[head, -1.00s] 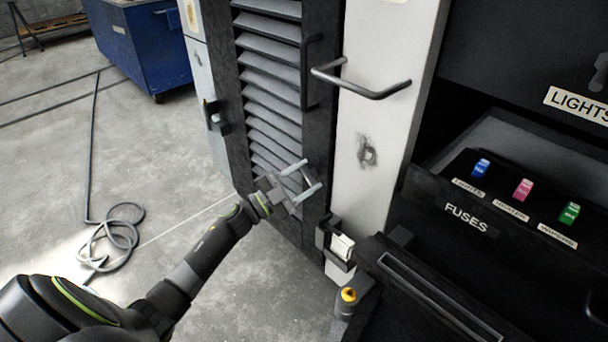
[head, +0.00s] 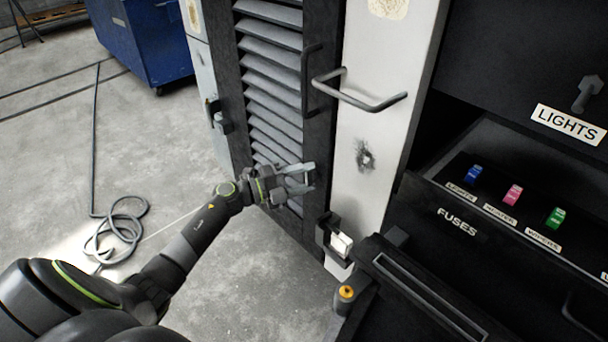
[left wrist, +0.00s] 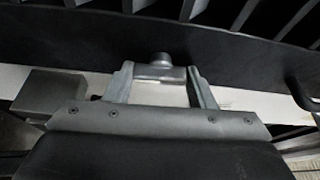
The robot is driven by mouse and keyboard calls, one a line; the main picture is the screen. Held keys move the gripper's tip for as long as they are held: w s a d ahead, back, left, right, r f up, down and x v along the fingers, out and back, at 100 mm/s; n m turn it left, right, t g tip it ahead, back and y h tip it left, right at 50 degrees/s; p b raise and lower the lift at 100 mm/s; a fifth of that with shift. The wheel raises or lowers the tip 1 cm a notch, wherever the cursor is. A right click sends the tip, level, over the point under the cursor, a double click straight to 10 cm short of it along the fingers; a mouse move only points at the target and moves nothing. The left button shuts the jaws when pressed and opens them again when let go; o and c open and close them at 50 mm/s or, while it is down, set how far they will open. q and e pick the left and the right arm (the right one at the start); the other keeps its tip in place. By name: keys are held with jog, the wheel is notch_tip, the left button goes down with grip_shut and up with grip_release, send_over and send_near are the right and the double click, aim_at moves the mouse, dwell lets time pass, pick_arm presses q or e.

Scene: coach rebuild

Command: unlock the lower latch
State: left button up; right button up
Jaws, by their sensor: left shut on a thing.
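My left gripper (head: 311,175) is at the dark right-hand frame of the louvred door (head: 273,100), below the door's upright black handle (head: 309,80). In the left wrist view its two fingers (left wrist: 160,76) stand on either side of a small grey metal latch piece with a rounded knob (left wrist: 160,62), against the dark frame. The gripper is shut on this piece. In the head view the fingers mostly hide it, so I cannot tell which way it is turned. My right gripper is not in view.
A bent grab bar (head: 358,92) juts from the white panel right of the door. A black bracket with a white block (head: 340,243) sits low on that panel. An open fuse drawer (head: 470,225) stands at right. A cable (head: 118,230) lies coiled on the floor.

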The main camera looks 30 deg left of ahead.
pick_arm(q)
jog(key=shift+m, duration=0.5)
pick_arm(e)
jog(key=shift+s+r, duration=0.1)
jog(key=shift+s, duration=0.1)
pick_arm(q)
jog(key=o, duration=1)
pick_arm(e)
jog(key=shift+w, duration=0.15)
pick_arm(q)
jog(key=shift+r+b+v, duration=0.2)
jog(key=shift+b+v, duration=0.5)
jog(key=shift+v, duration=8.05)
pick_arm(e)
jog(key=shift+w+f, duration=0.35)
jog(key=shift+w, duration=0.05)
pick_arm(q)
jog(key=shift+d, duration=0.1)
